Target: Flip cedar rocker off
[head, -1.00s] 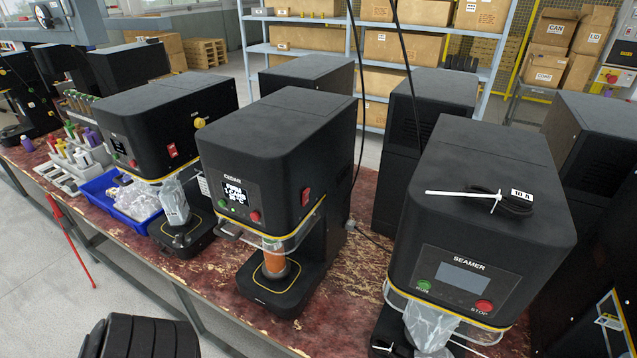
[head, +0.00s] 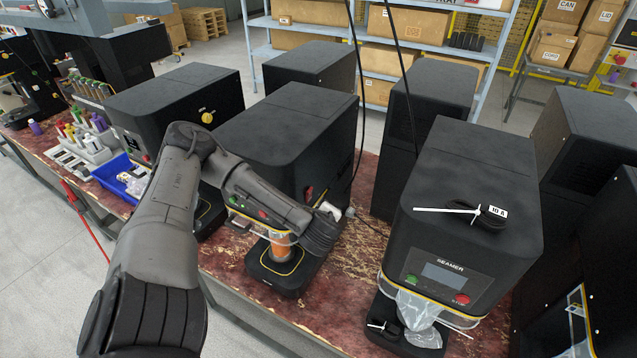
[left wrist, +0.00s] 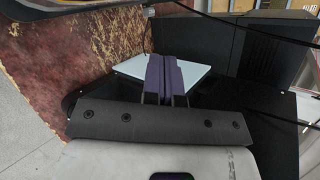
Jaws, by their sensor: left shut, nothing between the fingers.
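The cedar machine (head: 285,125) is the black seamer in the middle of the bench. My left arm crosses its front and hides its name and screen. Its red rocker (head: 309,192) shows only partly on the right side face, just above my arm. My left gripper (head: 340,212) is beside that right side, near the rear lower part of the machine; its fingertips are hard to make out there. In the left wrist view its dark purple fingers (left wrist: 168,80) are together and empty, in front of a pale flat plate (left wrist: 198,72). The rocker's position is unreadable. My right gripper is out of view.
Another seamer (head: 465,215) stands to the right, with a cable-tied black bundle (head: 488,215) on top. A black machine (head: 170,105) stands to the left, near a blue tray (head: 118,170). Cables hang behind the cedar machine. Bare bench shows between the cedar machine and right seamer.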

